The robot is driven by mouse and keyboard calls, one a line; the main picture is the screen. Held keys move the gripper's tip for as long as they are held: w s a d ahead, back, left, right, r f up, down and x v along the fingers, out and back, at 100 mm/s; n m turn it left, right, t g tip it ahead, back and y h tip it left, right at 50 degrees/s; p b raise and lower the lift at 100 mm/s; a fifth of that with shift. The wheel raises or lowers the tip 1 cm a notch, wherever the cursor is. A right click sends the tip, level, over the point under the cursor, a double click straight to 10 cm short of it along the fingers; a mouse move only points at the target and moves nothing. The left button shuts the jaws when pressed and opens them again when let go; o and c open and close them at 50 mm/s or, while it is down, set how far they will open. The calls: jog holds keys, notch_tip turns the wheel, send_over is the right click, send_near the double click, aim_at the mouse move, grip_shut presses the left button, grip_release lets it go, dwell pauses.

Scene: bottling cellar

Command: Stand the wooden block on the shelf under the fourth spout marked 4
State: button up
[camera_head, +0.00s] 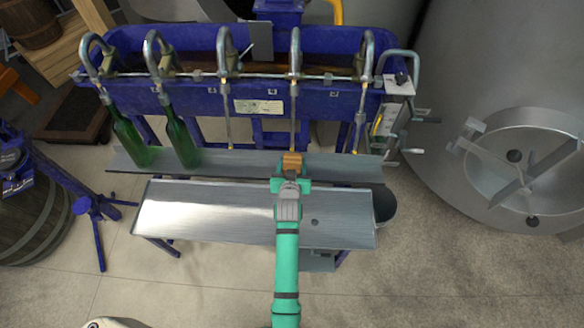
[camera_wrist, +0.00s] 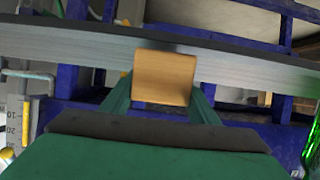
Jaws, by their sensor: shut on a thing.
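The small orange-brown wooden block (camera_head: 291,161) is at the upper shelf (camera_head: 235,161), in line with the fourth spout from the left (camera_head: 295,55) in the head view. That spout's thin tube comes down just behind the block. A small mark (camera_head: 272,92) beside this spout looks like a 4. My gripper (camera_head: 291,178) comes from the front and is shut on the block. In the wrist view the block (camera_wrist: 165,78) sits between my green fingers (camera_wrist: 163,98), against the grey shelf (camera_wrist: 235,68). I cannot tell whether it rests on the shelf.
Green bottles (camera_head: 128,137) and (camera_head: 181,137) stand tilted under the first and second spouts. A wide lower tray (camera_head: 205,213) lies in front of the shelf, below my arm. A steel tank (camera_head: 490,130) stands at the right. The shelf between the second bottle and the block is clear.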

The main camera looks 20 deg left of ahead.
jog(key=shift+w+a+f, duration=0.1)
jog(key=shift+w+a, duration=0.1)
jog(key=shift+w, duration=0.45)
jog(key=shift+w+a+f, duration=0.1)
jog(key=shift+w+a, duration=0.05)
jog(key=shift+w, duration=0.45)
jog(key=shift+f, duration=0.6)
jog(key=o, duration=1.2)
jog(key=shift+o, duration=0.2)
jog(key=shift+s, duration=0.1)
jog(key=v, duration=1)
jog(key=shift+s+r, duration=0.15)
jog(key=shift+s, duration=0.2)
jog(key=shift+d, duration=0.1)
